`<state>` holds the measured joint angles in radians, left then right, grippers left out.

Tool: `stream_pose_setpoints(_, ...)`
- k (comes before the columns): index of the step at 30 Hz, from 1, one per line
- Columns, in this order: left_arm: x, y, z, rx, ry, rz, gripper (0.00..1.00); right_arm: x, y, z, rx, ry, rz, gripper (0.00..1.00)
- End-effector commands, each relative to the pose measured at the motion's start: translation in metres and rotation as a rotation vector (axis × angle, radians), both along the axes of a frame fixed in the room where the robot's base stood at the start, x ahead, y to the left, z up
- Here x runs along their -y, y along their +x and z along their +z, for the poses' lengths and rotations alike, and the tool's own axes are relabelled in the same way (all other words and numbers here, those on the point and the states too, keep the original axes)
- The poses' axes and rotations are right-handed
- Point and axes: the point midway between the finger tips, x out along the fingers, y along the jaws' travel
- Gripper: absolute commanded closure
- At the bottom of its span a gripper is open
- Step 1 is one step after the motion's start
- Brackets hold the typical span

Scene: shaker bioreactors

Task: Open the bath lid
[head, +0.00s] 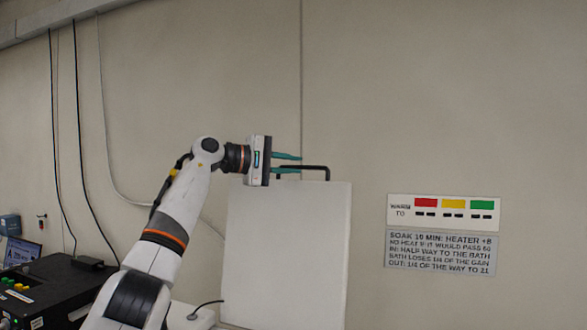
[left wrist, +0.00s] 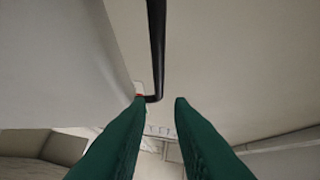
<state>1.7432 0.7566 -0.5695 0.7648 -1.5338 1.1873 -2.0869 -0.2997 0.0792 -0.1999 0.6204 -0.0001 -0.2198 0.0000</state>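The white bath lid (head: 285,250) stands raised, nearly upright, in the head view. Its black bar handle (head: 318,167) is at the top edge and also shows in the left wrist view (left wrist: 157,45). My left gripper (head: 300,163) is beside the handle's left part, its green fingers apart, one above the other. In the left wrist view my left gripper (left wrist: 160,99) shows a clear gap between the fingertips. The bent end of the handle lies at that gap, close to the left fingertip; I cannot tell whether they touch. My right gripper is out of view.
A wall sign with colour blocks (head: 443,212) and a grey text plate (head: 440,253) are right of the lid. A black device with coloured buttons (head: 45,290) and a laptop (head: 20,253) stand at lower left. Cables hang on the left wall. The space above the lid is free.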

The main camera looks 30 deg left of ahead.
Motion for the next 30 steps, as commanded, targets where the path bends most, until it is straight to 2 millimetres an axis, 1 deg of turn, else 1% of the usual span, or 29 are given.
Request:
stream_pose_setpoints(1, -0.006, -0.008, -0.003, 0.004, 0.001, 0.003, 0.80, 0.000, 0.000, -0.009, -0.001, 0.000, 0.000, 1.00)
stream_pose_setpoints(6, -0.025, -0.039, 0.001, 0.004, 0.000, 0.004, 0.80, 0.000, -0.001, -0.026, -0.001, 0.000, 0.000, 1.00)
stream_pose_setpoints(12, -0.044, -0.072, 0.007, 0.003, 0.000, 0.003, 0.80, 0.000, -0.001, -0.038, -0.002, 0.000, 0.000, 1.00)
stream_pose_setpoints(15, -0.050, -0.083, 0.010, 0.003, 0.000, 0.002, 0.80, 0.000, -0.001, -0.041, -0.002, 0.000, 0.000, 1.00)
stream_pose_setpoints(21, -0.055, -0.092, 0.012, 0.001, 0.000, 0.001, 0.80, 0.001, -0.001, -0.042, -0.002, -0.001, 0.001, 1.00)
stream_pose_setpoints(30, -0.055, -0.092, 0.012, 0.001, 0.000, 0.001, 0.80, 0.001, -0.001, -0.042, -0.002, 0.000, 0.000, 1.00)
